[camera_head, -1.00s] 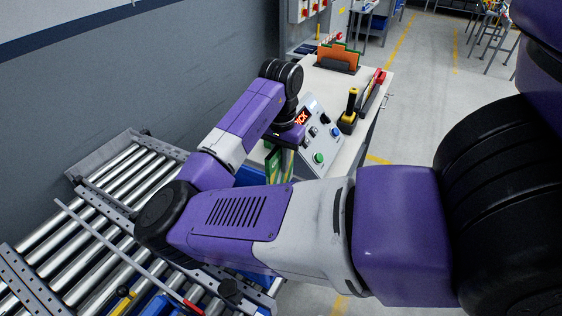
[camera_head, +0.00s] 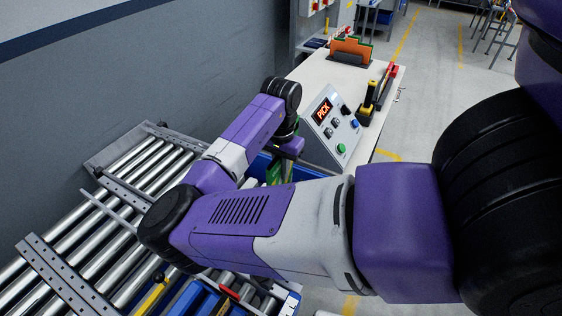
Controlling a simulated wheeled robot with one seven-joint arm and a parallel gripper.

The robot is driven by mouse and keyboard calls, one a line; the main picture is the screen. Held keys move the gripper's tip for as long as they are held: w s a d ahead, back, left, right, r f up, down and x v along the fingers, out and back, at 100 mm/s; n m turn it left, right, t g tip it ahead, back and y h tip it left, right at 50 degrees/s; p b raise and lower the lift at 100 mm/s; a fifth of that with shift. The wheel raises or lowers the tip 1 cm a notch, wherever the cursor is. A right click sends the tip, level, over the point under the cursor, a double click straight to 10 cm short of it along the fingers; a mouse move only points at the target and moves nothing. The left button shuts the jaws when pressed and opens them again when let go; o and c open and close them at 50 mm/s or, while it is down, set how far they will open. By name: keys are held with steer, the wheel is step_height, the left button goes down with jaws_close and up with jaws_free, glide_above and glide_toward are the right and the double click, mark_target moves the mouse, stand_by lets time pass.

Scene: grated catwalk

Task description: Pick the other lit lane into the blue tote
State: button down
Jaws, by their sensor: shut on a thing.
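My gripper (camera_head: 280,158) is at the end of my bent arm, pointing down, and mostly hidden by my own arm. It is shut on a green thing (camera_head: 274,171), of which only a narrow part shows. Blue tote walls (camera_head: 258,166) show just behind and beside the green thing. The rest of this tote is hidden by my forearm, so I cannot tell whether the green thing is inside it or above it. The sloped control panel (camera_head: 333,128) to the right shows "PICK" in lit orange letters (camera_head: 323,109).
A roller conveyor (camera_head: 120,185) runs along the wall at left. Blue bins (camera_head: 193,300) with a yellow-handled thing (camera_head: 152,297) lie at the lower edge. A pale bench (camera_head: 385,105) carries a black-and-yellow tool (camera_head: 369,100) and an orange-and-green rack (camera_head: 350,50).

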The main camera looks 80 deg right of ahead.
step_height(320, 180, down, 7)
steer(key=b, duration=0.4)
steer(key=shift+r, duration=0.2)
steer(key=shift+r+p, duration=0.1)
steer(key=shift+p, duration=0.25)
stand_by(1.3)
stand_by(0.6)
step_height(320, 180, down, 9)
steer(key=b, duration=0.5)
steer(key=shift+r, duration=0.2)
stand_by(1.3)
stand_by(0.3)
steer(key=c, duration=1.4)
jaws_free()
steer(key=shift+o, duration=0.6)
